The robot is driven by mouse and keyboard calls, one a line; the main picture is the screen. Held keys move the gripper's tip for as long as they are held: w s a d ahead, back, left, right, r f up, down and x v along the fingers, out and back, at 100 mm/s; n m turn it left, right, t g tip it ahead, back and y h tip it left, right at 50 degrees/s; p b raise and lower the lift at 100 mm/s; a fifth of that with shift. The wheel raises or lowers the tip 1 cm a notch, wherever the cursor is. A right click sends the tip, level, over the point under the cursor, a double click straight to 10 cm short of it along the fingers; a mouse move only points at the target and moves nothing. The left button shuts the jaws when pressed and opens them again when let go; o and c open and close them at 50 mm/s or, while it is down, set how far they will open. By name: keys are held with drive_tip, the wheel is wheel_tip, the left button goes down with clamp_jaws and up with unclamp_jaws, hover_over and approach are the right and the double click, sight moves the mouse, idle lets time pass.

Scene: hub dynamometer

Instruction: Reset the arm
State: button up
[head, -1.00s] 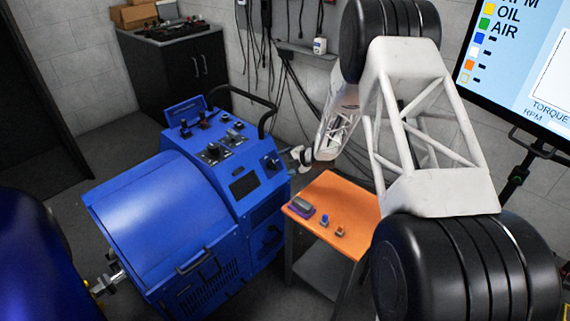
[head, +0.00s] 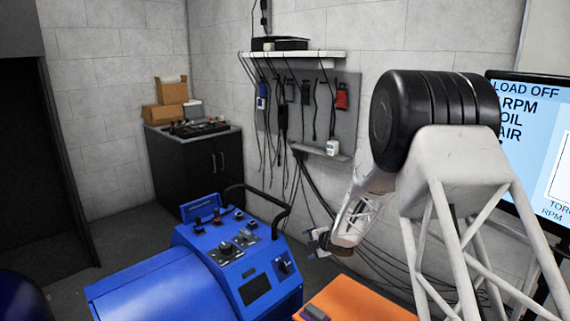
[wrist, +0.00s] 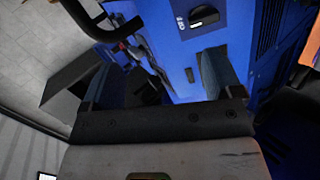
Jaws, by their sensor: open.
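My arm comes in from the right in the head view and reaches down and away toward the blue machine. My gripper (head: 318,242) is small there, in the air beside the right side of the blue dynamometer console (head: 235,250). In the wrist view my gripper (wrist: 158,82) has its two fingers apart with nothing between them. The console's blue panel, with a black knob (wrist: 203,17), shows beyond the fingers and looks apart from them.
The console's black bar handle (head: 277,207) rises close to my gripper. An orange-topped table (head: 355,300) stands below it, with a grey item (head: 314,313) on it. A screen (head: 536,140) stands right. Cables hang on the back wall; a black cabinet (head: 205,175) stands behind.

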drive_tip(key=s+d+r+m+t+h, duration=0.1)
drive_tip(key=s+d+r+m+h, duration=0.25)
drive_tip(key=r, duration=0.45)
drive_tip(key=s+d+r+m+h, duration=0.25)
drive_tip(key=s+r+m, duration=0.2)
drive_tip(key=r, duration=0.25)
drive_tip(key=s+d+r+m+h, duration=0.1)
drive_tip(key=s+d+r+m, duration=0.1)
drive_tip(key=s+r, duration=0.15)
drive_tip(key=s+d+r+m+g, duration=0.1)
drive_tip(key=s+r+m, duration=0.1)
drive_tip(key=s, duration=0.3)
drive_tip(key=s+d+r+m+h, duration=0.1)
drive_tip(key=s+d+r+m, duration=0.15)
drive_tip(key=s, duration=0.25)
drive_tip(key=s+a+r+m+g, duration=0.1)
drive_tip(key=s+m+g, duration=0.1)
drive_tip(key=s, duration=1)
drive_tip(key=s+r+m+g+y, duration=0.1)
drive_tip(key=s+m, duration=0.3)
drive_tip(key=s, duration=0.8)
drive_tip(key=s+a+r+m+g, duration=0.1)
drive_tip(key=s+m+g, duration=0.2)
drive_tip(key=s, duration=1)
drive_tip(key=shift+a+m, duration=0.35)
drive_tip(key=shift+m, duration=0.1)
drive_tip(key=shift+r, duration=0.1)
